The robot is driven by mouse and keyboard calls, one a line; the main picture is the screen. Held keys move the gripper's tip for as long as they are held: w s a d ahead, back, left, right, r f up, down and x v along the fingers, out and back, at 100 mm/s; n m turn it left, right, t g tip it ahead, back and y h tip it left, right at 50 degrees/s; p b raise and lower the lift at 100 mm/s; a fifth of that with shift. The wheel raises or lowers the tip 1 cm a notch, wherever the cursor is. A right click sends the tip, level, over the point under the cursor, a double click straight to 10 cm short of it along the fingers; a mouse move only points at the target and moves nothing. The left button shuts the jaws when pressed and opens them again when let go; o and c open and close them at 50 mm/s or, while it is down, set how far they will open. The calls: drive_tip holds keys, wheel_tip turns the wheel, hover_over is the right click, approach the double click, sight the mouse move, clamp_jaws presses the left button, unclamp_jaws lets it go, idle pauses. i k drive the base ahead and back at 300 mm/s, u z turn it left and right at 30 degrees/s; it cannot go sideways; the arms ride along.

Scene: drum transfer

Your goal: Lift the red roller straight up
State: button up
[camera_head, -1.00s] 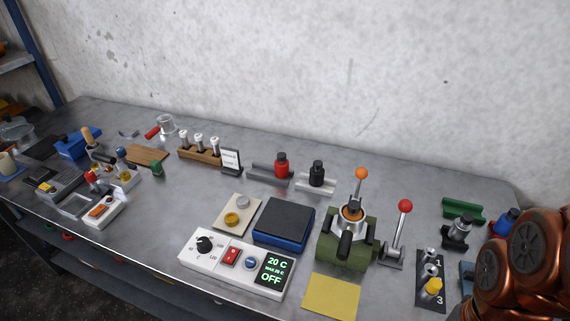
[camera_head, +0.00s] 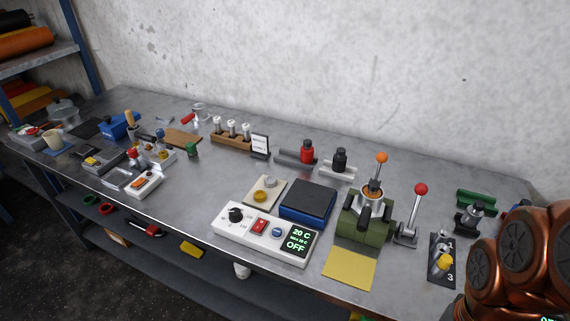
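No thing is plainly a red roller, and I cannot tell which one is meant. A red cylinder with a dark cap (camera_head: 307,151) stands upright on a grey block at the back middle of the bench. A small red handle (camera_head: 188,119) lies beside a clear cup further left. A small device with a red knob (camera_head: 132,153) stands at the left of the bench. My gripper is not in view; only copper-coloured links of my arm show at the lower right.
A grey bench (camera_head: 190,200) runs along the wall. A control box reading OFF (camera_head: 265,233), a blue pad (camera_head: 307,201), a green press (camera_head: 362,225) and a red-knobbed lever (camera_head: 413,212) crowd its front. A rack with orange and dark rolls (camera_head: 25,40) stands at far left.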

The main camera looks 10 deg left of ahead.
sight(308, 151)
drive_tip(key=u, duration=0.45)
drive_tip(key=k, duration=1)
drive_tip(key=u, duration=1.2)
drive_tip(key=i, duration=2.3)
drive_tip(key=z, duration=0.75)
